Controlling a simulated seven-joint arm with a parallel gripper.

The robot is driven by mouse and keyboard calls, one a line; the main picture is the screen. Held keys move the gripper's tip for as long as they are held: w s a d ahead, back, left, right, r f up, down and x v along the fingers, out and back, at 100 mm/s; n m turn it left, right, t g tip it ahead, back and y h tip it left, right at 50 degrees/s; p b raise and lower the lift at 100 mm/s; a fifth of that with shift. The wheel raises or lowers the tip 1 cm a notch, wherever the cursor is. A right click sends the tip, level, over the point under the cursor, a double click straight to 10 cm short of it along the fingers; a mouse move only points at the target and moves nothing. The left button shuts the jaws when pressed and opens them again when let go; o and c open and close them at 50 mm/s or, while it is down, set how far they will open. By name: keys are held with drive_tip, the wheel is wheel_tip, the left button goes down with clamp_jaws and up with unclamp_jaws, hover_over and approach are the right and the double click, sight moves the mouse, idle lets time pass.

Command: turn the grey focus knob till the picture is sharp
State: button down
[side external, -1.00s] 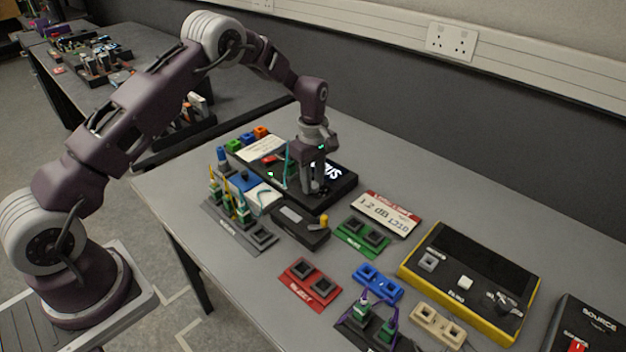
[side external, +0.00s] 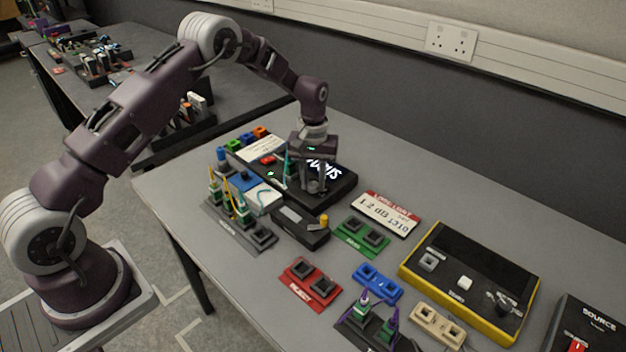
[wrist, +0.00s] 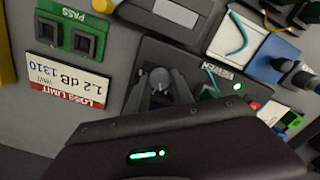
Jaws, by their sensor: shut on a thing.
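The black scope unit (side external: 345,190) stands at the back of the bench, with white lettering lit on its dark screen (side external: 325,168). My gripper (side external: 315,188) points down over the unit and partly hides the screen. In the wrist view, the grey focus knob (wrist: 160,78) sits between my two fingers, and my gripper (wrist: 160,90) is shut on it. The screen is out of sight behind my gripper body in that view. I cannot tell from the part showing whether the picture is fully sharp.
A teal cable (side external: 287,168) stands close to the left of my gripper. A black box with an orange end (side external: 300,226), a green pass holder (side external: 362,236) and a loss limit card (side external: 374,213) lie in front. A blue-and-white box (side external: 250,190) is to the left.

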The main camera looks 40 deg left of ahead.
sight(313, 185)
drive_tip(key=m, duration=1.2)
drive_tip(key=shift+m, duration=0.3)
idle(0.4)
drive_tip(key=c, duration=1.1)
unclamp_jaws()
wheel_tip(313, 185, up, 7)
drive_tip(key=shift+r, duration=0.1)
